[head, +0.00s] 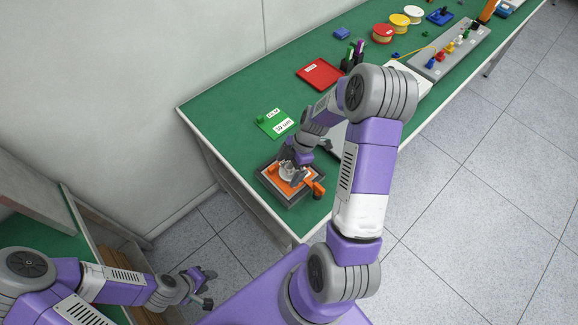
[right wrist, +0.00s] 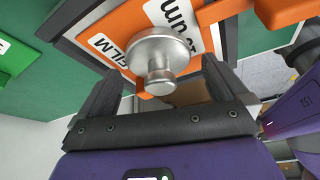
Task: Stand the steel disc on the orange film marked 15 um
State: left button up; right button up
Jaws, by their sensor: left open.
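The steel disc (right wrist: 160,45), with a knob on top, is over the orange film (right wrist: 212,12) in the right wrist view and appears to rest flat on it. It partly covers white labels reading "FILM" and "um"; the number is not readable. In the head view the disc (head: 287,169) and orange film (head: 299,191) are at the near end of the green bench. My right gripper (right wrist: 160,76) is open, its fingers apart on either side of the knob with gaps. My left gripper (head: 196,286) is open and empty, low at the left, away from the bench.
The orange film lies in a dark square frame (head: 268,182). A green film plate (head: 270,121) and a red one (head: 320,73) lie farther along the bench. Pens, wire spools and a grey block (head: 440,62) with coloured knobs stand at the far end. The wall borders the left side.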

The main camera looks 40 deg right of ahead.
jog(key=p+v, duration=0.1)
jog(key=v, duration=1.1)
dwell(0.4)
